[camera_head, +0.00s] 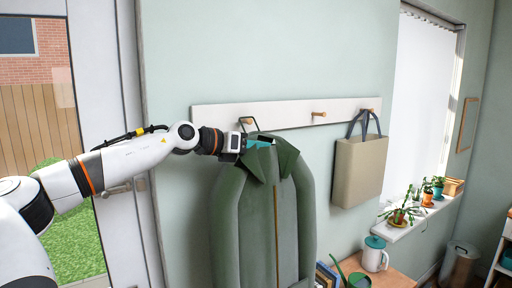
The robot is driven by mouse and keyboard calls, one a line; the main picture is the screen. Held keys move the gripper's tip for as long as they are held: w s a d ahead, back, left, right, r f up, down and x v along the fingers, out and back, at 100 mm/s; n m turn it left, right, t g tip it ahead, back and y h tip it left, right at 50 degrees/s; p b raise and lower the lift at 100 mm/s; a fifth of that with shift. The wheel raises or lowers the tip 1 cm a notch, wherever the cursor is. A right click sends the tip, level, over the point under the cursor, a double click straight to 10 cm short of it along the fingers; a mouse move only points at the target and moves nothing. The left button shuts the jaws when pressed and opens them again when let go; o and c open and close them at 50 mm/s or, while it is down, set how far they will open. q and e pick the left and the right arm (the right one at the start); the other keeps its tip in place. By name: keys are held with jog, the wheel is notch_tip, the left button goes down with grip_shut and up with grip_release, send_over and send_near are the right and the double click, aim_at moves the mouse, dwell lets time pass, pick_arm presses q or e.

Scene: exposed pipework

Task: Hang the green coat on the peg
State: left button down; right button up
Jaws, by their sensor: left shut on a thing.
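The green coat (243,222) hangs upright in front of the wall, its collar at the top. My left gripper (262,143) is shut on the coat at the collar, coming in from the left. A dark loop (249,122) stands up above the collar, close to a wooden peg on the white rail (283,114). I cannot tell whether the loop is around that peg or only in front of it. The middle peg (318,114) is bare. My right gripper is not in view.
A beige bag (359,170) hangs from the right peg. Below are a wooden surface (398,280) with a white-and-teal jug (374,255), books (326,275) and a green watering can (355,280). Potted plants (403,214) line the windowsill. A door stands at left.

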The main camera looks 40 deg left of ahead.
pick_arm(q)
jog(key=shift+r, duration=0.15)
jog(key=c, duration=0.9)
grip_release()
jog(key=shift+f, duration=0.3)
jog(key=shift+s+a+r+b, duration=0.15)
jog(key=shift+s+r+b, duration=0.05)
jog(key=shift+s+b, duration=0.5)
jog(key=b+v, duration=0.8)
jog(key=v, duration=0.2)
jog(key=shift+a, duration=0.15)
jog(key=shift+s+a+r, duration=0.1)
jog(key=shift+s+r, duration=0.1)
jog(key=shift+s, duration=0.1)
